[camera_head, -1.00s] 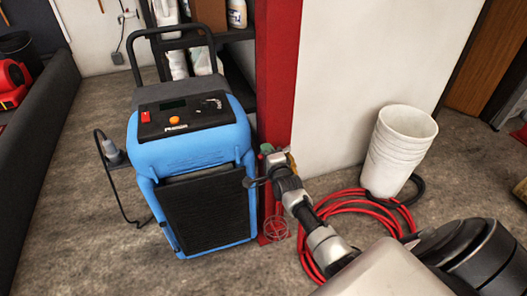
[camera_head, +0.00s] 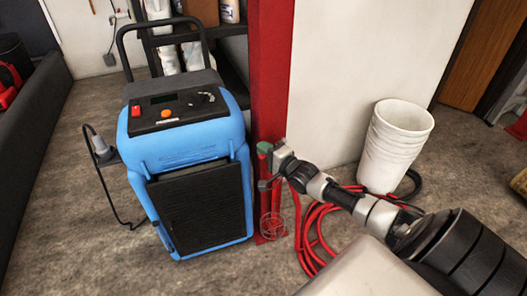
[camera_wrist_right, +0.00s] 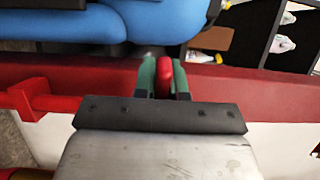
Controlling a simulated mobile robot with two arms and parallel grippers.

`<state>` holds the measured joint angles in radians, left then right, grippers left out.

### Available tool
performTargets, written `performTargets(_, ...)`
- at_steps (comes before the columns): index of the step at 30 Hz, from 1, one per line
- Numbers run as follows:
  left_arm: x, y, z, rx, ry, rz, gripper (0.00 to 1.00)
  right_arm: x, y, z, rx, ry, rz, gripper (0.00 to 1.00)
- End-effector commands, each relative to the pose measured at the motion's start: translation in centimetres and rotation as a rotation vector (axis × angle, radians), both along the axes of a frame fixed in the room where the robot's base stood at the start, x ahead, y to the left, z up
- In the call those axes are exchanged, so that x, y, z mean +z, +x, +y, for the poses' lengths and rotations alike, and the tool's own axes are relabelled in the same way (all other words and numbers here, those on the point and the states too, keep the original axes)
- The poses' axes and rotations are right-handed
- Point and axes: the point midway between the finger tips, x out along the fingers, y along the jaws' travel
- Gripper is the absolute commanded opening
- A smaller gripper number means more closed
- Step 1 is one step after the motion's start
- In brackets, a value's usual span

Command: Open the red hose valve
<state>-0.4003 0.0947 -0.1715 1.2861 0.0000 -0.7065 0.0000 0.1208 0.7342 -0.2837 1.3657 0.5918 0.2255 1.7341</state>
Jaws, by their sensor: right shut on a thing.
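The red valve handle (camera_wrist_right: 163,78) shows in the right wrist view as a small rounded red piece between green fingertips. My right gripper (camera_wrist_right: 164,80) is shut on it, with one finger on each side. In the head view my right gripper (camera_head: 268,152) is at the red post (camera_head: 271,80), beside the blue machine's right side. There the wrist and fingers hide the handle, and the valve's turn cannot be told. The red hose (camera_head: 318,238) lies coiled on the floor below. My left gripper is not in view.
The blue machine (camera_head: 186,135) stands close left of the post. A stack of white buckets (camera_head: 396,150) stands at the right by the white wall (camera_head: 375,60). A dark low wall (camera_head: 40,150) runs along the left. Concrete floor (camera_head: 70,235) is open at front left.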

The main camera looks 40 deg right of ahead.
Motion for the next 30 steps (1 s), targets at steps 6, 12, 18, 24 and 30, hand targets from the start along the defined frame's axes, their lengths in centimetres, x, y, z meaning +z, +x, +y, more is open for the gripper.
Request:
performTargets(6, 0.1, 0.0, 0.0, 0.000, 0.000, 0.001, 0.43, 0.3, 0.1, -0.1, 0.000, 0.000, -0.005, 0.00)
performTargets(12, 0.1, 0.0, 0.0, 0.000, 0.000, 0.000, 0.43, 0.2, 0.1, -0.1, 0.000, -0.001, -0.003, 0.27)
performTargets(18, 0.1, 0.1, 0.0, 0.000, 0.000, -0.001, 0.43, 0.1, 0.0, 0.0, 0.000, 0.000, -0.001, 0.37)
performTargets(24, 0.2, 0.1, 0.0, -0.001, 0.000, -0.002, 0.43, 0.0, -0.2, 0.0, 0.001, 0.001, 0.002, 0.37)
performTargets(30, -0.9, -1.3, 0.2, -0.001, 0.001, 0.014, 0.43, 0.0, -2.5, -0.3, 0.001, 0.000, 0.005, 0.37)
